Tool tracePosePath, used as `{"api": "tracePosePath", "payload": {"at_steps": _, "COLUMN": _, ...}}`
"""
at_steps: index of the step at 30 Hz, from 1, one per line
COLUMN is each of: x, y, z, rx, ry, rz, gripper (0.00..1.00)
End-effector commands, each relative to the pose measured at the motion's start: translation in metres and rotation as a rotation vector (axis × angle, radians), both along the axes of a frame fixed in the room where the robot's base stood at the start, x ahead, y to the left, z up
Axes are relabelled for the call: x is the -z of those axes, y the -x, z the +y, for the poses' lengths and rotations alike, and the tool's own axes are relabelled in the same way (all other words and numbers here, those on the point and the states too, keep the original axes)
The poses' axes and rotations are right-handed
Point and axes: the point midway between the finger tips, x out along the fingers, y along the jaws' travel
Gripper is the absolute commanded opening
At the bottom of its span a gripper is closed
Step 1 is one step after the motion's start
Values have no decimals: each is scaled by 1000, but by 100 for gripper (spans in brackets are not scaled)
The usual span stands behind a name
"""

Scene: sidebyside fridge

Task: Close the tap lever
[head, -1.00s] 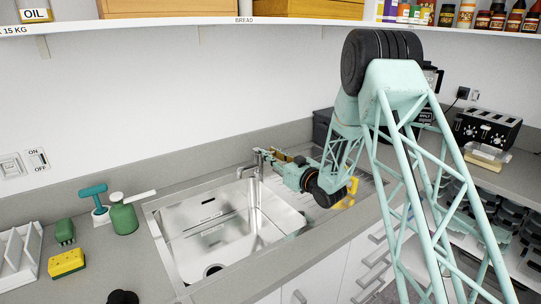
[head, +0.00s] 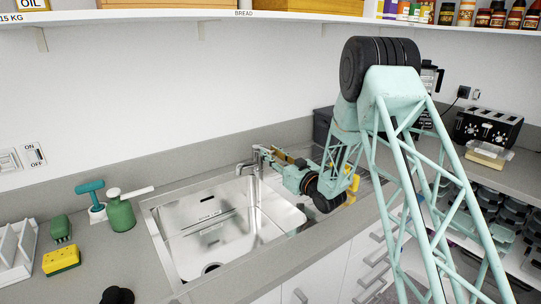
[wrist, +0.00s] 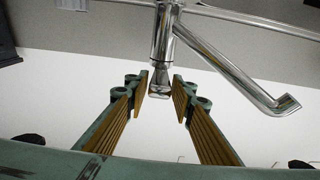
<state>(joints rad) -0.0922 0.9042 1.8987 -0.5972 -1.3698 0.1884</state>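The chrome tap (head: 257,168) stands at the back edge of the sink, with its spout pointing left over the basin. In the wrist view the tap body (wrist: 164,38) comes down from the top, and the spout (wrist: 235,65) runs off to the right. A short chrome end piece (wrist: 159,88), which looks like the lever, is seen between my fingertips. My gripper (wrist: 161,86) is open, one finger on each side of this piece, with visible gaps. In the head view my gripper (head: 275,154) is right beside the tap top. The lever's angle is hard to tell.
The steel sink (head: 165,235) is below and left of my gripper. A green soap dispenser (head: 121,214), a yellow sponge (head: 61,261) and a white rack (head: 14,252) are on the left counter. A toaster (head: 488,127) stands at the far right.

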Motion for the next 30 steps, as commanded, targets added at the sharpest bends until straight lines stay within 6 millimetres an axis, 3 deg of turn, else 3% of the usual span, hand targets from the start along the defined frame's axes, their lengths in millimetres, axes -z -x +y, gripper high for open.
{"api": "tracePosePath", "payload": {"at_steps": 3, "x": 0, "y": 0, "z": 0, "rx": 0, "ry": 0, "rz": 0, "gripper": 31}}
{"api": "tracePosePath", "payload": {"at_steps": 17, "x": 0, "y": 4, "z": -4, "rx": 1, "ry": 0, "rz": 0, "gripper": 31}}
{"api": "tracePosePath", "payload": {"at_steps": 30, "x": 5, "y": 40, "z": -34, "rx": 1, "ry": 0, "rz": 2, "gripper": 31}}
